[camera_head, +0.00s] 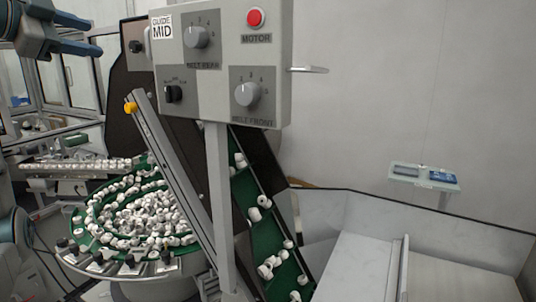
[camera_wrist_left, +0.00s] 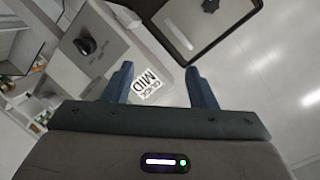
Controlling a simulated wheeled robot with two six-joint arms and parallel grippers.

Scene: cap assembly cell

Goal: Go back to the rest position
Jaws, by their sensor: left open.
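My left gripper (camera_head: 94,37) is at the upper left in the head view, its blue fingers pointing right toward the control panel (camera_head: 217,95). The fingers are apart with nothing between them. In the left wrist view, the open left gripper (camera_wrist_left: 159,70) shows both fingers in front of the grey panel box (camera_wrist_left: 112,35) and its "GUIDE MID" label (camera_wrist_left: 147,83). A clear gap shows between gripper and panel in the head view. My right gripper is not in view.
The panel carries a red motor button (camera_head: 256,18) and several knobs on a grey post (camera_head: 219,190). Behind it are a round bowl feeder (camera_head: 75,262) full of white caps and a green inclined belt (camera_head: 240,190). A small tray (camera_head: 424,178) stands right.

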